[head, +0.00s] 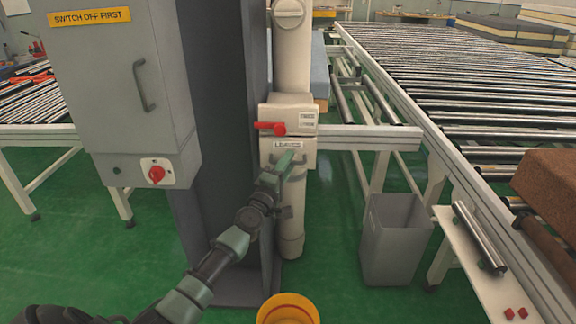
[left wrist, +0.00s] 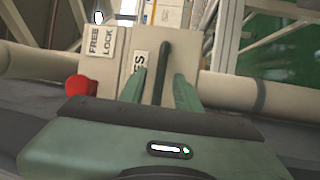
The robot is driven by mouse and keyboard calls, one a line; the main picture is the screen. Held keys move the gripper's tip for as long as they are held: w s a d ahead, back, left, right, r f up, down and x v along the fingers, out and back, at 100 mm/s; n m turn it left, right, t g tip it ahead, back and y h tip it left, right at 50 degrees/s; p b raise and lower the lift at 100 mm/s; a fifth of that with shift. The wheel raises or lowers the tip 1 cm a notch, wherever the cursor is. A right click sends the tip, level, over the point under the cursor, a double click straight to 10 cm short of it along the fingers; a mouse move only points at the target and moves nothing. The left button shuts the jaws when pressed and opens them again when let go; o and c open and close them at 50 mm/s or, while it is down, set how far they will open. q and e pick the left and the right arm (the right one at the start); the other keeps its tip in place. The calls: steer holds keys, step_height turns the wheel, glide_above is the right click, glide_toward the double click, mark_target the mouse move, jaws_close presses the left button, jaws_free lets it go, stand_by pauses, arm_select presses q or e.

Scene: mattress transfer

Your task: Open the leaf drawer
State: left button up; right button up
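The leaf drawer (head: 308,156) is a cream box with a label ending in "ES" in the left wrist view (left wrist: 128,90), set in the pipe beside the dark column. Its dark bar handle (left wrist: 165,62) stands out from the front. My left gripper (head: 287,162) is at the drawer front, its green fingers (left wrist: 162,92) apart on either side of the handle. I see no clear grip on it. The drawer looks shut. A red lever (head: 272,128) sits just above, near a FREE/LOCK plate (head: 308,122). My right gripper is not in view.
A grey cabinet (head: 120,95) with a red switch (head: 156,172) stands left. A grey bin (head: 396,240) and roller conveyor (head: 480,90) stand right. A yellow bucket (head: 270,312) is below. Green floor is open between the pipe and bin.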

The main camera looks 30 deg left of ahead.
arm_select(q)
steer(key=shift+w, duration=0.25)
steer(key=shift+c, duration=0.3)
jaws_close()
stand_by(1.0)
